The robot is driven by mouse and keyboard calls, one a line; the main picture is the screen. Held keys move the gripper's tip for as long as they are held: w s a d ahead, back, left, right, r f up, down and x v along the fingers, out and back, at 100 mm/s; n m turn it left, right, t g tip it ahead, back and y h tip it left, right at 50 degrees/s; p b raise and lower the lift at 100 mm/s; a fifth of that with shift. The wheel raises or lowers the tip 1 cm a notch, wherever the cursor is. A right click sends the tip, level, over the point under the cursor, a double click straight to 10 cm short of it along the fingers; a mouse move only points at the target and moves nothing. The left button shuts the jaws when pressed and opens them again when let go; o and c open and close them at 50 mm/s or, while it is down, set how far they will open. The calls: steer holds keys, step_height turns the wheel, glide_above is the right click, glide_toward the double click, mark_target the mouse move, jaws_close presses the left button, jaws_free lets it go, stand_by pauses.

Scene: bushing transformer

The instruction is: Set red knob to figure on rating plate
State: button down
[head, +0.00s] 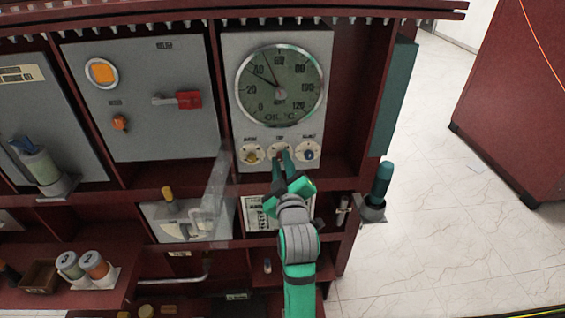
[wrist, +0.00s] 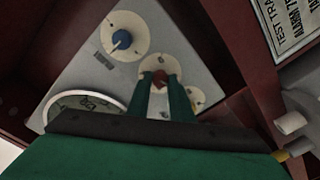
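The red knob (wrist: 159,83) sits on a cream round dial, the middle of three knobs under the gauge; in the head view its dial (head: 279,151) is partly covered by my gripper. My gripper (head: 282,158) reaches up to it from below. In the wrist view the two green fingers (wrist: 162,88) stand apart, one on each side of the red knob. I cannot tell whether they press on it. The rating plate (wrist: 289,24) is cut off by the wrist view's edge; "TEST TRA" and "ALARM 7" show. In the head view the plate (head: 252,214) is partly behind my gripper.
A blue knob (head: 309,153) is right of the red one and a yellow knob (head: 251,154) left. Above is the round oil temperature gauge (head: 279,86). A clear cover (head: 216,195) juts out left of my gripper. A teal-handled tool (head: 380,184) stands in a holder at right.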

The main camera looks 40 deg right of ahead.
steer(key=shift+m, duration=0.3)
steer(key=m, duration=1.3)
steer(key=shift+f+m+h, duration=0.1)
steer(key=shift+m+h, duration=0.2)
steer(key=shift+d+m, duration=0.1)
steer(key=shift+m, duration=1.9)
steer(key=shift+s, duration=0.1)
